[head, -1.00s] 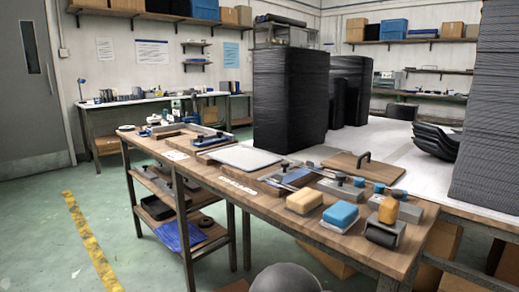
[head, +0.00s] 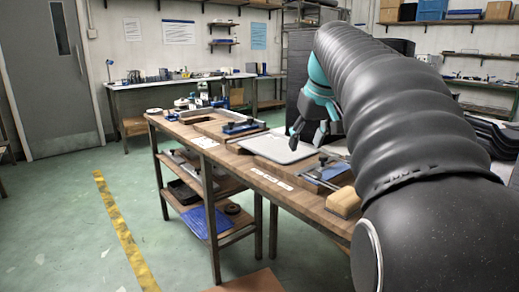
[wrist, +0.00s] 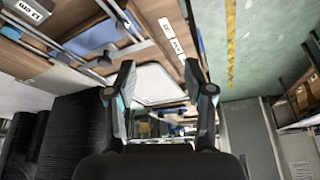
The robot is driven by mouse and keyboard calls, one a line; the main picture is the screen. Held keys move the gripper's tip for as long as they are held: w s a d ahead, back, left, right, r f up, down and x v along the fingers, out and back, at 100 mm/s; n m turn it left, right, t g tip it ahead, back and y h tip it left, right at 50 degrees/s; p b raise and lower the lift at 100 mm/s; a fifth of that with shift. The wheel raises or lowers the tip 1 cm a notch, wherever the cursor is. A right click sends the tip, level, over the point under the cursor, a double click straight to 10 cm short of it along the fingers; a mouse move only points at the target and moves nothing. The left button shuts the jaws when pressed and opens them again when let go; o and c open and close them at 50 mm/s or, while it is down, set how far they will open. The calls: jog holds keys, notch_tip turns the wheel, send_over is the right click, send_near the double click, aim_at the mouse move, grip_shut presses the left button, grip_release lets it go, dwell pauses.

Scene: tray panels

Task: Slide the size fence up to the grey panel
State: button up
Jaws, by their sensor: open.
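A light grey panel (head: 282,146) lies flat on the wooden bench; it also shows between my fingers in the wrist view (wrist: 157,86). A metal rail fixture with a blue plate (head: 322,172) sits on the near side of the panel, and its rails show at upper left in the wrist view (wrist: 100,62). I cannot tell for certain which piece is the size fence. My gripper (head: 308,134) is open and empty, above the bench near the panel; its fingers stand apart in the wrist view (wrist: 158,70). My arm hides the right part of the bench.
A yellow-tan block (head: 344,202) stands on the near bench part. Another fixture with a blue bar (head: 241,127) is at the panel's far side. White label strips (head: 271,179) lie along the front edge. Black stacks stand behind. Floor at left is clear.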

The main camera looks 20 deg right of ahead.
send_near(324, 156)
jog(key=b+x, duration=0.2)
jog(key=x, duration=0.6)
jog(key=shift+w+f, duration=0.15)
jog(key=shift+f, duration=0.2)
jog(key=shift+c, duration=0.3)
grip_shut()
